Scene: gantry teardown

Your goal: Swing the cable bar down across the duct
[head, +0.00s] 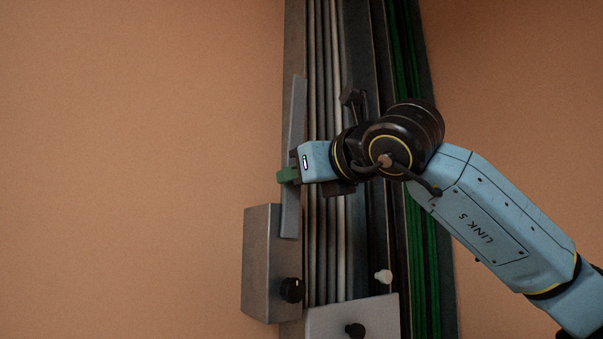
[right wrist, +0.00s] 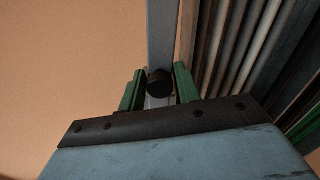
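The cable bar (head: 296,115), a flat grey strip, stands nearly upright along the left edge of the duct (head: 294,30). The bar also shows in the right wrist view (right wrist: 162,35), with a round black knob (right wrist: 160,83) on it. My right gripper (head: 284,176) is at the lower half of the bar. In the right wrist view its green fingers (right wrist: 159,85) stand on either side of the knob, close to it. Whether both fingers press on the knob is not clear. In the head view the gripper hides the knob. My left gripper is not in view.
Pale cables (head: 326,265) and green cables (head: 430,270) run lengthwise in the duct. A grey box (head: 263,260) with a black knob stands at the bar's lower end. A grey plate (head: 375,317) crosses the duct at the bottom. A black clip (head: 352,97) is above my right wrist.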

